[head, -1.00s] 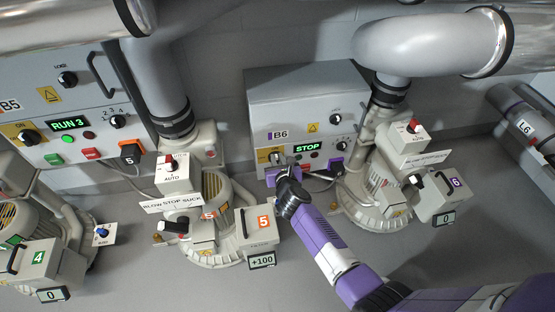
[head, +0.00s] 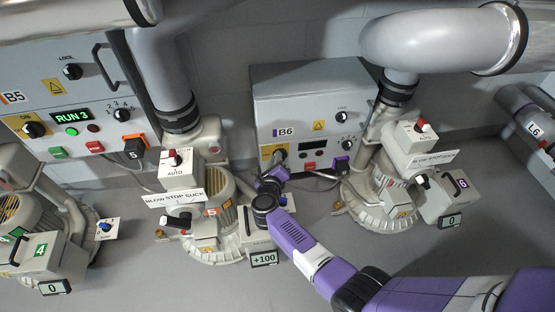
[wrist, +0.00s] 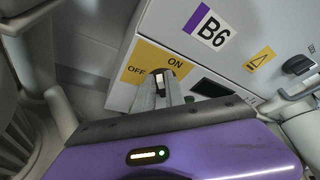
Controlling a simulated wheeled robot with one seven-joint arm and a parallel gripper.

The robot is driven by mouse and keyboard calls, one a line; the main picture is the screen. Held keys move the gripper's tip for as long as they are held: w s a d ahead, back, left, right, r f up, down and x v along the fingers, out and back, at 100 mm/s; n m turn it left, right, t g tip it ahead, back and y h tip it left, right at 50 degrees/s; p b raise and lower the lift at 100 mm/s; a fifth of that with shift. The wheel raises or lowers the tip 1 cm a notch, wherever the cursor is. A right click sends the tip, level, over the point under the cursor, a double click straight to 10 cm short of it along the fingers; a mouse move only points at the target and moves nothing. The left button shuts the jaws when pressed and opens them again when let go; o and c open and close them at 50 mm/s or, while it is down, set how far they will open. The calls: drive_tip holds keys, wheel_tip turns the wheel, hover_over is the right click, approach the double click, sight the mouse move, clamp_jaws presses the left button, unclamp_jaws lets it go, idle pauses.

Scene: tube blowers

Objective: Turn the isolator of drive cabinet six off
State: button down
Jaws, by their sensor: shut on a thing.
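Drive cabinet B6 (head: 310,100) is a grey box on the wall side. Its isolator is a small knob (wrist: 160,74) on a yellow plate (wrist: 140,60) marked OFF and ON, seen in the wrist view. My gripper (wrist: 157,88) is shut on the isolator knob, its two fingers on either side of it. In the head view my gripper (head: 279,158) reaches the lower left of the cabinet face and hides part of the yellow plate. The B6 display (head: 314,143) is dark. Which mark the knob points to is not clear.
Blower 5 (head: 225,205) stands left of my arm, close to my wrist. Blower 6 (head: 385,195) stands to the right. Cabinet B5 (head: 65,90) reads RUN 3.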

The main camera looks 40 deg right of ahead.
drive_tip(key=shift+w+a+f+n+h+b, duration=0.15)
drive_tip(key=shift+f+n+h+b, duration=0.2)
drive_tip(key=shift+n, duration=0.25)
drive_tip(key=shift+s+a+f+n+h+b, duration=0.15)
drive_tip(key=shift+n+h+b, duration=0.1)
drive_tip(key=shift+n+b, duration=0.25)
drive_tip(key=shift+w+n, duration=0.1)
drive_tip(key=shift+n, duration=0.2)
drive_tip(key=c, duration=1.4)
unclamp_jaws()
wheel_tip(320, 180, up, 20)
drive_tip(key=p, duration=1.2)
